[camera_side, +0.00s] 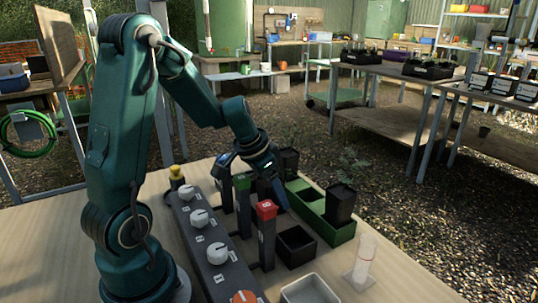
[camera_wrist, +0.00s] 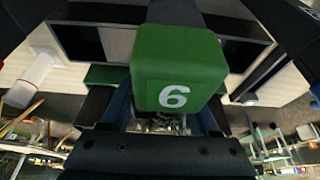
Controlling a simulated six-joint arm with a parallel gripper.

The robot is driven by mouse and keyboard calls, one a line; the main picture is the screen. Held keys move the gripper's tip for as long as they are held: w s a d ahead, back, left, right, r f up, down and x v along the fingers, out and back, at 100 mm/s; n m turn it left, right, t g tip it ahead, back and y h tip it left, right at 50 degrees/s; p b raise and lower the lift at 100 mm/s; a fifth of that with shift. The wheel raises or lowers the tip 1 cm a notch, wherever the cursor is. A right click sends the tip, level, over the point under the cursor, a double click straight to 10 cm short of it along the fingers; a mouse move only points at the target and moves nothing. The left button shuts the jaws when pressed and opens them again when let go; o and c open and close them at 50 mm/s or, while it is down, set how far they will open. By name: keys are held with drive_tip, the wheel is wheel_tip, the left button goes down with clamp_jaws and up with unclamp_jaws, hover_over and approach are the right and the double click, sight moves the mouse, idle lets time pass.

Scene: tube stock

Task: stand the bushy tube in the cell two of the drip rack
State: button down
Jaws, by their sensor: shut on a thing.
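My gripper (camera_side: 254,180) is low over the bench, its blue fingers on either side of a slim post with a green cap (camera_side: 242,183). In the wrist view the green cap (camera_wrist: 179,70), marked 6, fills the middle and hides the fingertips and the contact. The gripper looks shut on this post. A green rack (camera_side: 325,230) stands to the right, with a black square tube (camera_side: 341,202) upright in it. Another black tube (camera_side: 289,160) shows behind the gripper.
A red-capped post (camera_side: 266,209) marked 8 stands close in front. A dark panel with white knobs (camera_side: 218,253) lies to the left. An empty black box (camera_side: 296,246), a pale tray (camera_side: 310,291) and a white cylinder (camera_side: 365,257) stand near the front right.

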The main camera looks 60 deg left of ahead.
drive_tip(key=shift+f, duration=0.3)
idle(0.4)
drive_tip(key=shift+c, duration=0.2)
unclamp_jaws()
drive_tip(key=shift+v, duration=2.55)
drive_tip(key=shift+w, duration=0.1)
